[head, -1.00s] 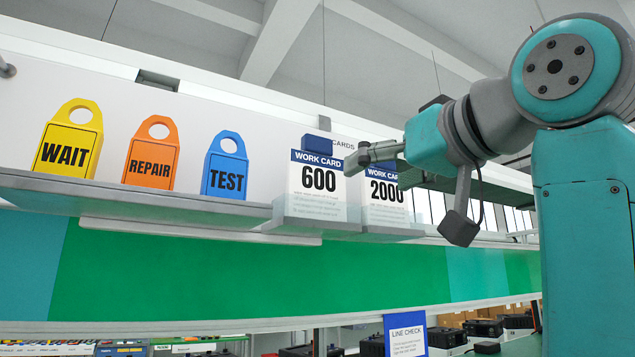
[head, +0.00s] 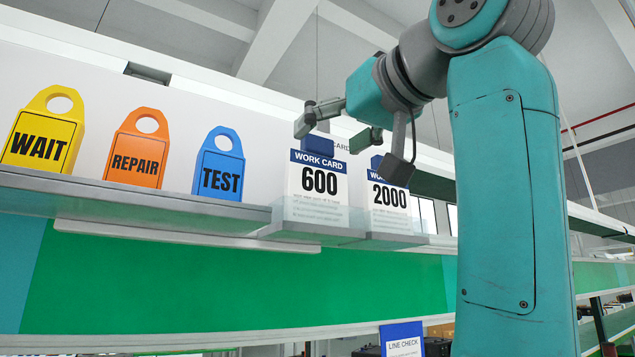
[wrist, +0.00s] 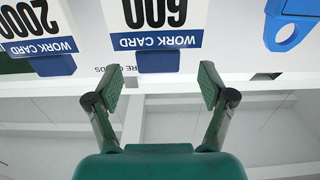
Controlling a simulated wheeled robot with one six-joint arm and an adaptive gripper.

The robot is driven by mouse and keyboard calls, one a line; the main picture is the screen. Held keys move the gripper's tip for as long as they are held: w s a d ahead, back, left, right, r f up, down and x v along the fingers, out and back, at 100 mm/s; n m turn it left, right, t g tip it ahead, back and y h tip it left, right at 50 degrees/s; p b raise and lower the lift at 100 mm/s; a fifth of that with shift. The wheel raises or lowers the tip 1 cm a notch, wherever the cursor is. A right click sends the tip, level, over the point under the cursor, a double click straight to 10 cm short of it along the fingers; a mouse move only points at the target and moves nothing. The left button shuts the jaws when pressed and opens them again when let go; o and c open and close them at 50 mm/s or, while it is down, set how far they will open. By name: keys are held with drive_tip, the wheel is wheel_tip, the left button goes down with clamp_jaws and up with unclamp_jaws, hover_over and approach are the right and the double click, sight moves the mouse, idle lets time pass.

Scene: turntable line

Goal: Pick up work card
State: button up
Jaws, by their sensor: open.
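The work card marked 600 (head: 318,194) stands upright in a clear holder on the shelf in the head view, with a blue tab (head: 317,146) on top. It also shows upside down in the wrist view (wrist: 150,18). The work card marked 2000 (head: 389,200) stands to its right in the head view. My gripper (head: 340,130) is open and empty, close to the top of the 600 card. In the wrist view, the blue tab (wrist: 158,62) lies between the open fingers (wrist: 163,88) but beyond their tips, apart from both.
Yellow WAIT (head: 42,140), orange REPAIR (head: 137,150) and blue TEST (head: 218,166) tags stand on the shelf (head: 130,202) to the left. The 2000 card's tab is close to my gripper. A white panel rises behind. A blue LINE CHECK sign (head: 403,340) is below.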

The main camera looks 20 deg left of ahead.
sight(321, 145)
drive_tip(key=x, duration=0.4)
drive_tip(key=shift+w, duration=0.25)
clamp_jaws()
